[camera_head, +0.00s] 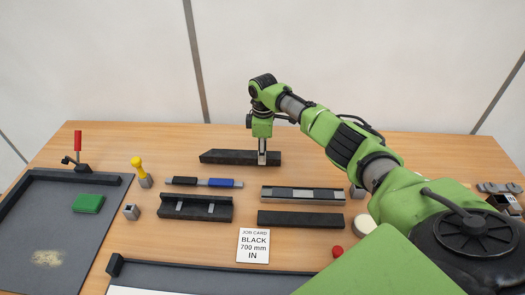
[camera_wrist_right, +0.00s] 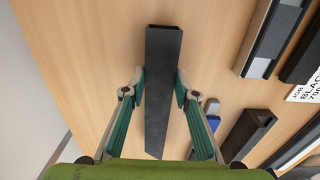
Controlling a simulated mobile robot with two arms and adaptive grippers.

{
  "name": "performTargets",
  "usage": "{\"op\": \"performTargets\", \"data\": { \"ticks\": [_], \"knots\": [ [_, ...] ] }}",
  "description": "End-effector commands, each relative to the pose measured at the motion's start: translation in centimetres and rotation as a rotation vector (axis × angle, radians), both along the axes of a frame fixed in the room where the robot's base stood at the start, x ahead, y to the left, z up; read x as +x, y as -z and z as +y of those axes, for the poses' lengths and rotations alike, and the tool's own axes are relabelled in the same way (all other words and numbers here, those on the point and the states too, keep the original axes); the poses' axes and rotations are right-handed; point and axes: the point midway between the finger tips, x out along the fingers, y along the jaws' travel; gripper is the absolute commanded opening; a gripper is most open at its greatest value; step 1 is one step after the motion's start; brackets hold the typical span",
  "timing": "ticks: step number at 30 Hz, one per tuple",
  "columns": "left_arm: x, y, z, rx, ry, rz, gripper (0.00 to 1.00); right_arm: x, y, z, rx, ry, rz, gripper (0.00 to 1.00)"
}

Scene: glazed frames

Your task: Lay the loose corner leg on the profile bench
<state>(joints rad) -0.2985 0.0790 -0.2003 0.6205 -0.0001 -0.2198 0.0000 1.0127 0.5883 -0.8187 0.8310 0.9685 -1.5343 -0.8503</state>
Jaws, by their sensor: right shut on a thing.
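A long black profile (camera_head: 228,157), which looks like the loose corner leg, is near the back of the table. One end is cut at a slant. My right gripper (camera_head: 262,157) points down over it, towards its right part. In the right wrist view the black profile (camera_wrist_right: 164,75) runs between the two fingers of my right gripper (camera_wrist_right: 160,88), which is shut on it. I cannot tell whether it touches the table. A low black bench with two grey blocks (camera_head: 195,208) stands nearer; I cannot tell if it is the profile bench. My left gripper is not in view.
A silver-and-black profile (camera_head: 303,194) and another black bar (camera_head: 300,219) lie at centre right. A blue-and-black tool (camera_head: 204,182) lies behind the bench. A job card (camera_head: 253,245) reads BLACK 700 mm IN. A dark mat (camera_head: 60,228) with black fences fills the left.

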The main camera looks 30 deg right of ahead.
Motion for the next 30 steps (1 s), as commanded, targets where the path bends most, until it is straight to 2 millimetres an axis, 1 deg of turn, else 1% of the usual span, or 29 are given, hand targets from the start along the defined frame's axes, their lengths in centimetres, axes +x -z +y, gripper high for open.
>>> {"op": "performTargets", "data": {
  "ticks": [11, 22, 23, 24, 25, 30],
  "knots": [
    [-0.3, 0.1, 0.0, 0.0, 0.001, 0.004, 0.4, 0.0, 0.0, 0.0, 0.0, 0.0, -0.001, 0.0],
    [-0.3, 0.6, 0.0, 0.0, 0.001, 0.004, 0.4, 0.0, 1.0, 0.0, 0.002, 0.0, -0.001, 0.0],
    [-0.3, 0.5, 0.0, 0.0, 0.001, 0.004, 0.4, 0.0, 1.0, 0.0, 0.002, 0.0, -0.001, 0.3],
    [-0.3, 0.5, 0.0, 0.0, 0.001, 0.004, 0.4, 0.1, 0.9, 0.0, 0.001, 0.0, -0.002, 0.4],
    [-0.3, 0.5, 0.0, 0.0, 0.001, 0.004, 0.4, 0.0, 0.9, 0.0, 0.001, 0.0, -0.001, 0.47],
    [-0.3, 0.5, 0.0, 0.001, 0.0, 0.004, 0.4, 0.0, 1.0, 0.0, 0.001, 0.0, -0.001, 0.47]
  ]
}}
